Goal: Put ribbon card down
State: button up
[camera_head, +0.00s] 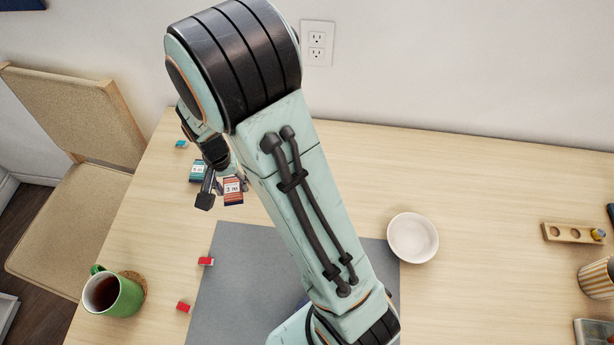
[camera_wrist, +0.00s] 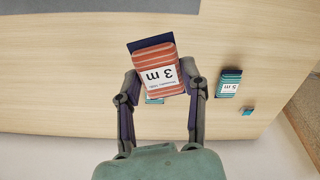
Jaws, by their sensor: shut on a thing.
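The ribbon card held by my gripper is red-striped with a white "3 m" label and a dark blue edge; it shows in the wrist view (camera_wrist: 155,58) and the head view (camera_head: 233,196). My gripper (camera_wrist: 161,80) has one finger on each side of it; it also shows in the head view (camera_head: 222,188), partly hidden by my arm. I cannot tell whether the card touches the table. A teal-striped "5 m" card (camera_wrist: 229,84) lies apart on the table, to the right in the wrist view; the head view shows it beside the red card (camera_head: 198,170).
The wooden table (camera_head: 480,180) has a grey mat (camera_head: 230,270), a white bowl (camera_head: 413,238), red clips (camera_head: 206,261) and a green mug (camera_head: 113,294). A small teal clip (camera_head: 181,144) lies near the table's left edge. A teal piece (camera_wrist: 153,100) shows between my fingers.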

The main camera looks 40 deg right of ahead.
jog(key=s+d+f+m, duration=0.2)
jog(key=d+m, duration=0.1)
jog(key=d, duration=1.5)
notch_tip(320, 180, down, 8)
jog(key=shift+s+r, duration=0.15)
jog(key=shift+r, duration=0.1)
jog(key=shift+d+f, duration=0.1)
jog(key=shift+f, duration=0.2)
jog(key=shift+f, duration=0.1)
jog(key=o, duration=0.9)
